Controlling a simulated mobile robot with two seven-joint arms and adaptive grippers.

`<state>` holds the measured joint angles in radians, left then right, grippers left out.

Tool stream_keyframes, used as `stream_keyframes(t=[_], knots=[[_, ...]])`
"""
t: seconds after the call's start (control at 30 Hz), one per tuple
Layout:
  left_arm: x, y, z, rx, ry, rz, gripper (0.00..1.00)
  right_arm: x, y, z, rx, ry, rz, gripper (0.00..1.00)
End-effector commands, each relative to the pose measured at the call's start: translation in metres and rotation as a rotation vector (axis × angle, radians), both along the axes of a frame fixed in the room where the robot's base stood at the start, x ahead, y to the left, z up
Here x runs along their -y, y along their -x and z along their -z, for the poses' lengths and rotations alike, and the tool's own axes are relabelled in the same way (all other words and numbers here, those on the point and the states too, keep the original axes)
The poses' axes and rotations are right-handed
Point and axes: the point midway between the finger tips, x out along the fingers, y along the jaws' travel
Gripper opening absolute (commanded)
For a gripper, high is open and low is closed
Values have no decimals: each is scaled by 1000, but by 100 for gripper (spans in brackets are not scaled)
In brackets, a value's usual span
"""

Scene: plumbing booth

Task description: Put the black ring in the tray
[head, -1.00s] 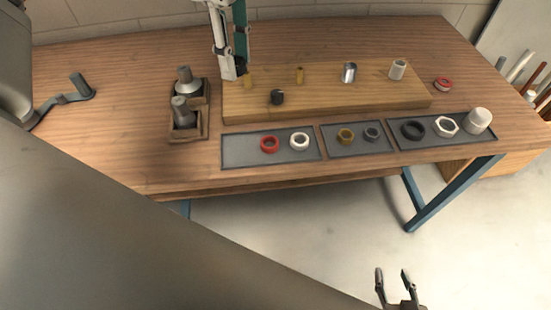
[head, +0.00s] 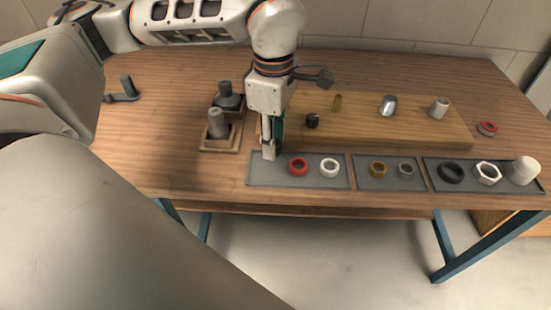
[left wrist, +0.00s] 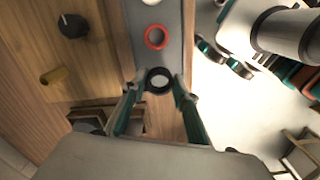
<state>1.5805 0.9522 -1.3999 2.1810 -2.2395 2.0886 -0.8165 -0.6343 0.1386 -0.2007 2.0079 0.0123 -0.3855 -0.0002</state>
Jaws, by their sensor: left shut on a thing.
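My left gripper (head: 268,153) is over the left end of the left grey tray (head: 316,182), left of the red ring (head: 298,167). In the left wrist view it is shut on a black ring (left wrist: 150,75), held between the fingertips; the head view hides this ring behind the gripper. I cannot tell whether the ring touches the tray. Another black ring (head: 451,172) lies in the right tray (head: 434,185). My right gripper (left wrist: 224,58) shows in the left wrist view with its fingers apart, away from the table.
A white ring (head: 329,168) shares the left tray. The middle tray (head: 388,186) holds a brass ring (head: 378,169) and a grey ring (head: 405,169). Behind stands a wooden board (head: 420,133) with a black knob (head: 312,121) and pegs. Grey fittings (head: 218,122) stand in wooden holders at left.

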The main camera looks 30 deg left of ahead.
Motion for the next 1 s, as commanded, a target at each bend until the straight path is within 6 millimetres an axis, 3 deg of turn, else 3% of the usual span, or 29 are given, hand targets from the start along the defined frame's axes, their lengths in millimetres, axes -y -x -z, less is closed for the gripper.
stream_keyframes(t=[0.27,0.53,0.97,1.0], knots=[[0,0,21,0,0,0,18,1,-4,1,5,4,1,40],[0,0,57,-2,0,1,18,2,0,9,-4,9,-2,40],[0,0,63,1,0,0,18,1,4,11,-10,10,-4,40],[0,0,63,1,0,1,37,1,5,11,-11,10,-5,40]])
